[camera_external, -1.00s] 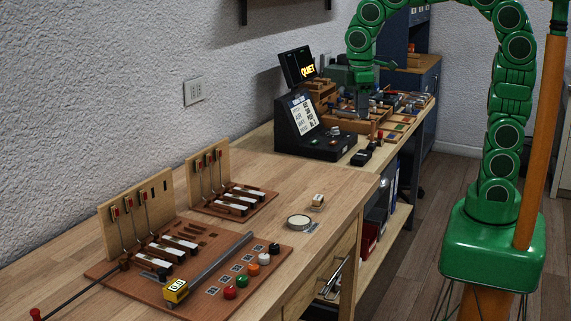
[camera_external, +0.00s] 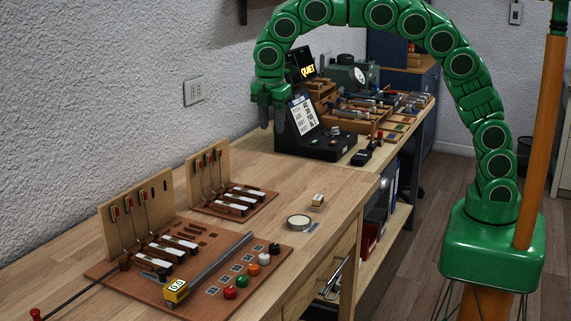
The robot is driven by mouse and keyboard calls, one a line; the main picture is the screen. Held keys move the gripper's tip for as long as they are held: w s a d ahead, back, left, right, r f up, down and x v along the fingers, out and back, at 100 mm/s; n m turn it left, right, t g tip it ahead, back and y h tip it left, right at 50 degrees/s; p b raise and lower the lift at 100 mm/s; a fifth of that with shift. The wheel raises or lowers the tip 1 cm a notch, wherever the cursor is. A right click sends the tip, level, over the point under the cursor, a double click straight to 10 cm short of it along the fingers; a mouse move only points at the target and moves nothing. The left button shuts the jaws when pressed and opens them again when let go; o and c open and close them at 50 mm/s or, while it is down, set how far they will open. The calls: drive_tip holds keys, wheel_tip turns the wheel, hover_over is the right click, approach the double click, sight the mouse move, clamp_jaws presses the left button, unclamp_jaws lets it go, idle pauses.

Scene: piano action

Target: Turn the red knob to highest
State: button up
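A round red knob (camera_external: 229,292) sits at the front of a row of coloured knobs on the near brown board (camera_external: 195,306). A red ball (camera_external: 36,313) tips a dark rod at the lower left. A small red-topped part (camera_external: 380,134) stands near the black console (camera_external: 318,143) at the back. My gripper (camera_external: 271,124) hangs pointing down in front of the console's left side, above the bench and far from the near knobs. Its fingers are small and dark, and nothing shows held in them.
The wooden bench (camera_external: 318,183) has clear room between the console and the near boards. Upright wooden panels (camera_external: 139,212) with levers stand at the left. A round dish (camera_external: 299,222) and a small block (camera_external: 318,200) lie near the right edge. Wooden trays with parts fill the back.

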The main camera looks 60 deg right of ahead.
drive_tip(key=w+a+f+n, duration=0.1)
drive_tip(key=a+f+n, duration=0.15)
drive_tip(key=a, duration=0.35)
drive_tip(key=w+a+f+n, duration=0.1)
drive_tip(key=a+f+n, duration=0.15)
drive_tip(key=a, duration=0.45)
drive_tip(key=n+y, duration=0.2)
drive_tip(key=n, duration=1.1)
hover_over(229, 289)
drive_tip(key=shift+g, duration=0.4)
wheel_tip(229, 289, down, 10)
drive_tip(key=shift+r, duration=0.15)
drive_tip(key=shift+f, duration=3.95)
clamp_jaws()
